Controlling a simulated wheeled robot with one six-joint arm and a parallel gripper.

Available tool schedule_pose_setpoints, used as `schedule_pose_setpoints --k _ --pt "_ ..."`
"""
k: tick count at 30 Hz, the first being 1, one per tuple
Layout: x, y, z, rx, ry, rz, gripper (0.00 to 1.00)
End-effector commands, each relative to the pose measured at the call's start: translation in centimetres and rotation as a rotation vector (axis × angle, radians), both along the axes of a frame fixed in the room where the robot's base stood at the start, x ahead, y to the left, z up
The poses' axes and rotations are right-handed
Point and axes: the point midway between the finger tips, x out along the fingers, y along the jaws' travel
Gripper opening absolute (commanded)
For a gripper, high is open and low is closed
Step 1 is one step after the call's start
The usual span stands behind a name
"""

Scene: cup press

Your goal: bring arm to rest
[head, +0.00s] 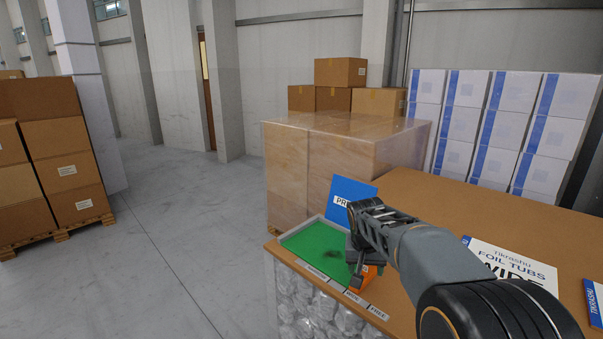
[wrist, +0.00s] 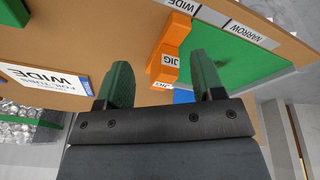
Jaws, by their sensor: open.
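My gripper (head: 356,268) hangs over the front of the brown table, at the right side of the green area. In the wrist view my gripper (wrist: 160,62) is open, its two dark green fingers apart with nothing held between them. The orange jig (wrist: 170,42), marked JIG, shows beyond the gap between the fingers. In the head view the jig (head: 371,279) is partly hidden behind my gripper. My arm reaches in from the lower right, above the table.
The brown table (head: 420,200) carries a green tray (head: 305,243), a blue sign (head: 345,188) and a white FOIL TUBS sheet (head: 505,262). Wrapped boxes (head: 340,150) stand behind, white cartons (head: 500,125) at right.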

Motion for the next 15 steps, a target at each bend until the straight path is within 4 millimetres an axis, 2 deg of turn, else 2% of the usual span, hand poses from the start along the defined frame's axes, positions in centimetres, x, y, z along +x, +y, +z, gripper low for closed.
schedule_pose_setpoints --k 1,3,9,12,15 --pt "-2.5 0.1 -0.1 0.010 0.008 0.053 0.62" --pt "-5.9 0.4 -0.5 0.025 0.015 0.131 0.62" --pt "-14.9 1.0 -1.9 0.061 -0.003 0.268 0.62" --pt "-18.1 1.1 -2.5 0.074 -0.025 0.286 0.62" --pt "-20.2 1.2 -2.8 0.082 -0.050 0.278 0.62"
